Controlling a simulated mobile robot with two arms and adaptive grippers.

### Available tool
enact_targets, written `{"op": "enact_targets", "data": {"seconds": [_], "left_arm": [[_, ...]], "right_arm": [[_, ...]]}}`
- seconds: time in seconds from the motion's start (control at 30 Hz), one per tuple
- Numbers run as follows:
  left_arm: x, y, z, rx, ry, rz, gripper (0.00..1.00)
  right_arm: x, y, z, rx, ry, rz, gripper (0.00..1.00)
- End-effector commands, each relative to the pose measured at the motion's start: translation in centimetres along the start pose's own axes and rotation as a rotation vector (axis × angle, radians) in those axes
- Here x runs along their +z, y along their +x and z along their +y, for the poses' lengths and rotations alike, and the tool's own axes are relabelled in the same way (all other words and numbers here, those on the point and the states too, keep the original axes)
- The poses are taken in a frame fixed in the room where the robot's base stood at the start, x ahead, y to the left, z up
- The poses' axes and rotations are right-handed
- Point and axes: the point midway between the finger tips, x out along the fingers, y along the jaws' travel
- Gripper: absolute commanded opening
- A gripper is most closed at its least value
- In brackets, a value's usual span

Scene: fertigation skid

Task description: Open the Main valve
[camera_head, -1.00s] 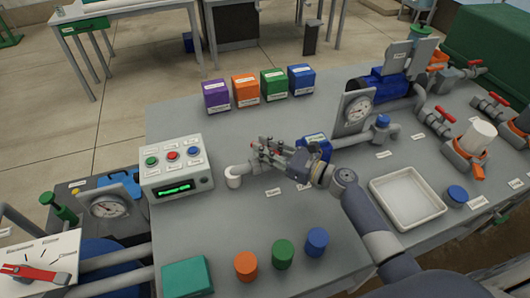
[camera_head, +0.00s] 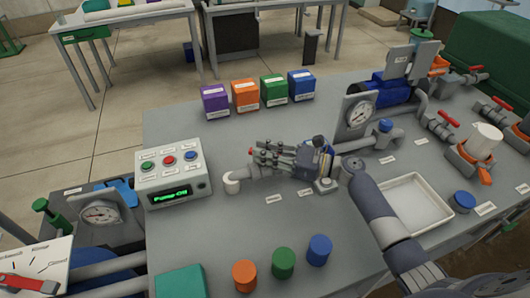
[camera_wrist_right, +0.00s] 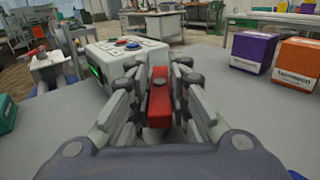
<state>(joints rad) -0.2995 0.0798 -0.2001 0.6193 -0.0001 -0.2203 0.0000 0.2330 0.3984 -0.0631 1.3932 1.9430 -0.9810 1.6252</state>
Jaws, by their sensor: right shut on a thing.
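A red valve handle (camera_wrist_right: 159,100) stands between the fingers of my right gripper (camera_wrist_right: 160,85) in the right wrist view. The fingers press on both its sides. In the head view the right gripper (camera_head: 262,160) is over the short grey pipe (camera_head: 233,183) in the middle of the bench, pointing left, and hides the handle and most of the valve body. A blue part (camera_head: 325,158) shows behind the gripper. The small bench labels there are too blurred to read, so I cannot confirm the valve's name. My left gripper is not in view.
A control box (camera_head: 172,176) with a lit green display stands left of the gripper. Purple (camera_head: 215,101), orange (camera_head: 245,96), green and blue boxes stand behind. A gauge (camera_head: 357,115) and white tray (camera_head: 417,205) are to the right. Round caps (camera_head: 283,262) stand in front.

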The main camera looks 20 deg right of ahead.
Motion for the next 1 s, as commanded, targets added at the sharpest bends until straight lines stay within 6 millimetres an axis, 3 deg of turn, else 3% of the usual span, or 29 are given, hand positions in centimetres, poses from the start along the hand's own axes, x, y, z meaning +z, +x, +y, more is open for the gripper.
{"op": "enact_targets", "data": {"seconds": [0.03, 0.1, 0.53, 1.0], "left_arm": [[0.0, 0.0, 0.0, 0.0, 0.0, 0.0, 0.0], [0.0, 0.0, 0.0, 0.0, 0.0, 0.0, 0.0], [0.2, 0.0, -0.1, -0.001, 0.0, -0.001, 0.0], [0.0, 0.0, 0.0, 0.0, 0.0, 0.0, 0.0]], "right_arm": [[-0.1, 0.0, 0.0, 0.0, 0.0, 0.001, 0.22], [-0.1, 0.0, 0.0, 0.0, 0.0, 0.001, 0.35], [-0.1, -0.7, 0.0, -0.002, 0.0, 0.002, 0.35], [-0.1, -9.7, 0.0, -0.002, 0.001, 0.004, 0.35]]}}
